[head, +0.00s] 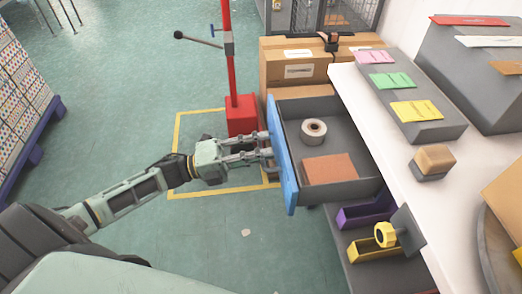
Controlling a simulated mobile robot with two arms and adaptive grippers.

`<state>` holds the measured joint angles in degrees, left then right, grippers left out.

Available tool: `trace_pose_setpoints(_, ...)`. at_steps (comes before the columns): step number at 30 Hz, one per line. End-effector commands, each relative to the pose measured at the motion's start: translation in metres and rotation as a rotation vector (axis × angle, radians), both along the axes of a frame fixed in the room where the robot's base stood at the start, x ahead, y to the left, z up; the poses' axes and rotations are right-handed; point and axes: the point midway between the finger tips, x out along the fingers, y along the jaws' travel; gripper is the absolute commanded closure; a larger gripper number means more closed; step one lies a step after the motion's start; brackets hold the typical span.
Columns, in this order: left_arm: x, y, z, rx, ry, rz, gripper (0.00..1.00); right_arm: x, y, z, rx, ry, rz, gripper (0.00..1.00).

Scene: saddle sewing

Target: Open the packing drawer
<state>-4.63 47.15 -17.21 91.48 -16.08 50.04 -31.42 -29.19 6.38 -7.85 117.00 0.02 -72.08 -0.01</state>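The packing drawer (367,151) is pulled out from under the white worktop, with its blue front (286,172) facing left. Inside it lie a roll of tape (313,131) and a flat orange-brown block (329,169). My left gripper (268,146) is at the outer side of the blue front, with its two fingers a little apart and their tips against or very near it. Any handle there is hidden by the fingers, so I cannot tell whether they grip it. My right gripper is not in view.
Below the drawer are a purple bin (366,212) and a yellow bin (372,248). A red post on a red base (241,116) stands behind my gripper. Cardboard boxes (293,68) stand at the back. The green floor to the left of the drawer is mostly free.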

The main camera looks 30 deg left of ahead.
Motion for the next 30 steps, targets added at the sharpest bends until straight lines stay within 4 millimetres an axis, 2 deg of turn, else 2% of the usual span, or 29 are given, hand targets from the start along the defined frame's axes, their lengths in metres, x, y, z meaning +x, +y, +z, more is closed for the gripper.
trace_pose_setpoints(5, -0.012, 0.018, -0.006, 0.002, 0.006, 0.002, 0.72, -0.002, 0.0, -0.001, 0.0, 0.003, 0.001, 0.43)
trace_pose_setpoints(12, -0.041, 0.061, -0.016, 0.003, 0.006, 0.002, 0.72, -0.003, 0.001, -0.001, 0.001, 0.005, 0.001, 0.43)
trace_pose_setpoints(18, -0.058, 0.087, -0.021, 0.002, 0.004, 0.003, 0.72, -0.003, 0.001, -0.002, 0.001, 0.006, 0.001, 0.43)
trace_pose_setpoints(23, -0.065, 0.096, -0.022, 0.001, 0.001, 0.002, 0.72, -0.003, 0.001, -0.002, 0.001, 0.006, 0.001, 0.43)
trace_pose_setpoints(30, -0.066, 0.097, -0.022, 0.001, 0.001, 0.0, 0.72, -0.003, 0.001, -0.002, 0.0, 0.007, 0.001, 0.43)
